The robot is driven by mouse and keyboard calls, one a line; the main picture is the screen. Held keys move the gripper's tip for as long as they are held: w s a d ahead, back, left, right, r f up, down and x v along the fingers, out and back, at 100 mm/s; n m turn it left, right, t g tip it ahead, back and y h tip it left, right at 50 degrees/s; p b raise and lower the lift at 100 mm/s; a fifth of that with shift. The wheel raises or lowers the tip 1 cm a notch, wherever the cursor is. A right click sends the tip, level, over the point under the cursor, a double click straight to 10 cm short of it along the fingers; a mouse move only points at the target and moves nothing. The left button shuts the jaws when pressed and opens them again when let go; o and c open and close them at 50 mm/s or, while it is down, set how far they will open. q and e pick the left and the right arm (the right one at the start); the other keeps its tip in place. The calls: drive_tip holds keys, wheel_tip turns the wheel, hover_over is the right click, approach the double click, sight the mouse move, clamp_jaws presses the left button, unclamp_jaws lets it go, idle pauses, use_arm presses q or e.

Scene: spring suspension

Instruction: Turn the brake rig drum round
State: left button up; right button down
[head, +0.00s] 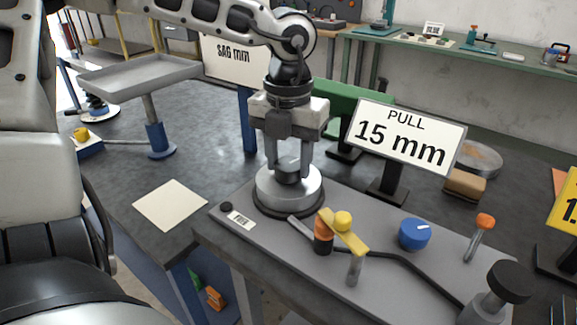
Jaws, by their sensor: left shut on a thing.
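The brake rig drum (288,190) is a round silver drum on a dark ring at the back left of the grey rig plate (300,280). My left gripper (289,172) points straight down from above, its two fingers shut on the top of the drum; the exact grip faces are partly hidden by the fingers. A sign reading "PULL 15 mm" (408,138) stands behind the rig on a dark post. My right gripper is out of view.
On the rig plate are a yellow lever (342,231), a blue knob (414,234), an orange-topped lever (480,236) and a black-capped post (508,284). A grey tray on a stand (140,80) is at left. A blank cream card (170,205) lies on the bench with bare room around it.

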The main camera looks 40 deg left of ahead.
use_arm(q)
drive_tip(key=m+b, duration=0.2)
drive_tip(key=m, duration=0.1)
drive_tip(key=shift+f+m, duration=0.1)
drive_tip(key=shift+m, duration=0.3)
drive_tip(key=m+b, duration=0.1)
drive_tip(key=m, duration=0.3)
drive_tip(key=shift+m+b, duration=0.3)
drive_tip(key=m, duration=0.4)
drive_tip(key=shift+r+m, duration=0.2)
drive_tip(key=shift+m, duration=2)
drive_tip(key=shift+w, duration=0.1)
drive_tip(key=o, duration=1)
